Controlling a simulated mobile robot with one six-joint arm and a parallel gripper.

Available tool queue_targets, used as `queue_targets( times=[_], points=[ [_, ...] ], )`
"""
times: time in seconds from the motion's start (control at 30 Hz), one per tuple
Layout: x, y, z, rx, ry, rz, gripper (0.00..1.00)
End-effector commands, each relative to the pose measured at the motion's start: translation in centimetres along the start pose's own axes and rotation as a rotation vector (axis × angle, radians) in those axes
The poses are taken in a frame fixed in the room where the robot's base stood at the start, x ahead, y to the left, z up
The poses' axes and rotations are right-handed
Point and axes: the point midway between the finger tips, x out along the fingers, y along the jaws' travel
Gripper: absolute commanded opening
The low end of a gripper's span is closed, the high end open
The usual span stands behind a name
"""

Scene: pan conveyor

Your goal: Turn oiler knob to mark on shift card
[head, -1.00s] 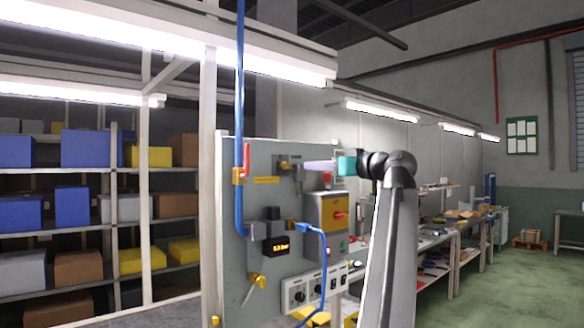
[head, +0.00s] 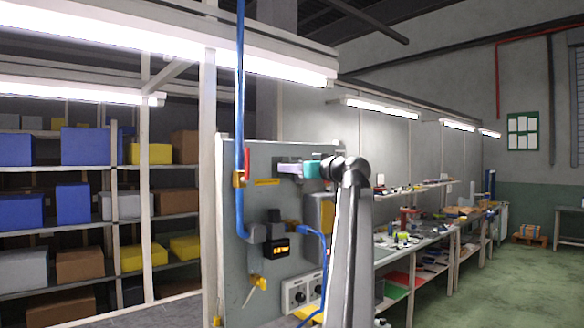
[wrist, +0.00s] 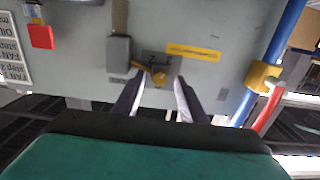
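In the head view my gripper (head: 287,168) is up against the panel's upper part and hides the knob. A white card with printed lines, likely the shift card (wrist: 12,55), is at the wrist view's left edge; its text is too small to read surely.
A blue pipe (head: 240,100) with a red-handled valve (head: 247,154) runs down the panel (head: 227,200) left of my gripper. A cluttered bench (head: 420,236) stands right.

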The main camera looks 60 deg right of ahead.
Motion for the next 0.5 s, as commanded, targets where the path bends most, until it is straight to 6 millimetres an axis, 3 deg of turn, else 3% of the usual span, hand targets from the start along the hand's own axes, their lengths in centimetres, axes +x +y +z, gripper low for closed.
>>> queue_targets(
  times=[0.47, 0.5],
  points=[
    [0.92, 0.04, 0.06, 0.000, -0.001, 0.001, 0.38],
    [0.91, 0.05, 0.06, 0.000, -0.001, 0.001, 0.32]
  ],
)
